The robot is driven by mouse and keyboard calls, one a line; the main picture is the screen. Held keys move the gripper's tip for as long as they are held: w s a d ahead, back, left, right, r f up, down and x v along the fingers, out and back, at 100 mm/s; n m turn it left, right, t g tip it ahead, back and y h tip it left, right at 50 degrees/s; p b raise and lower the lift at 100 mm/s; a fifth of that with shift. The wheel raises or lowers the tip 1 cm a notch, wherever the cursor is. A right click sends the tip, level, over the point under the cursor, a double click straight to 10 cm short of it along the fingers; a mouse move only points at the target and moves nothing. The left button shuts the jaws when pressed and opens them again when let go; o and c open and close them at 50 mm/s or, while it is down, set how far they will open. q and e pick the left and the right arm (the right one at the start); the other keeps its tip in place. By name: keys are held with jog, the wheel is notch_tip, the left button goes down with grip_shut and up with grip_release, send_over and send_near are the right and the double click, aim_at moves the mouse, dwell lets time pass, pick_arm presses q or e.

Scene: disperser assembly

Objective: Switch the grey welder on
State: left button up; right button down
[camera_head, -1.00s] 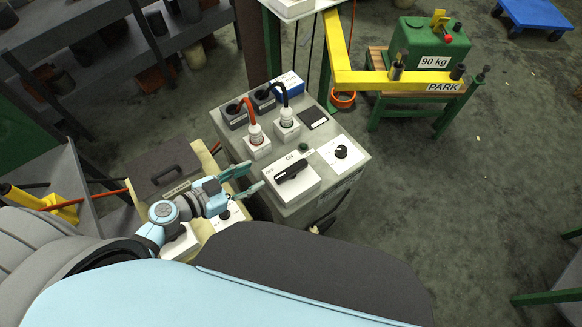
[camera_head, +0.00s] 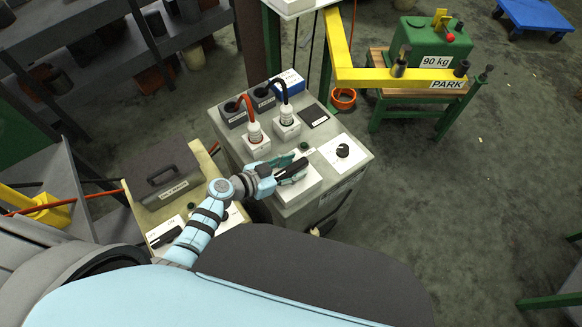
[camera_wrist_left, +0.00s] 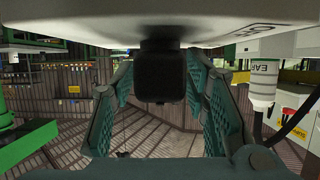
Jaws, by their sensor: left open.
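The grey welder (camera_head: 352,171) stands in the middle of the head view. A white switch box (camera_head: 303,187) with a black handle (camera_head: 299,170) sits on its top. My left gripper (camera_head: 292,169) is at this handle, partly covering it and the labels beside it. In the left wrist view, the dark handle (camera_wrist_left: 160,78) lies between the two teal fingers (camera_wrist_left: 159,105), with gaps on both sides. The gripper is open and I see no contact. The handle's exact setting is hard to tell. My right gripper is not in view.
Two plugs, one with a red cable (camera_head: 254,131) and one with a black cable (camera_head: 286,113), stand behind the switch box. A dial plate (camera_head: 343,152) is to its right. A cream machine (camera_head: 205,165) stands to the left. A yellow beam (camera_head: 400,79) is behind.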

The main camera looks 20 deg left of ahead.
pick_arm(q)
grip_shut()
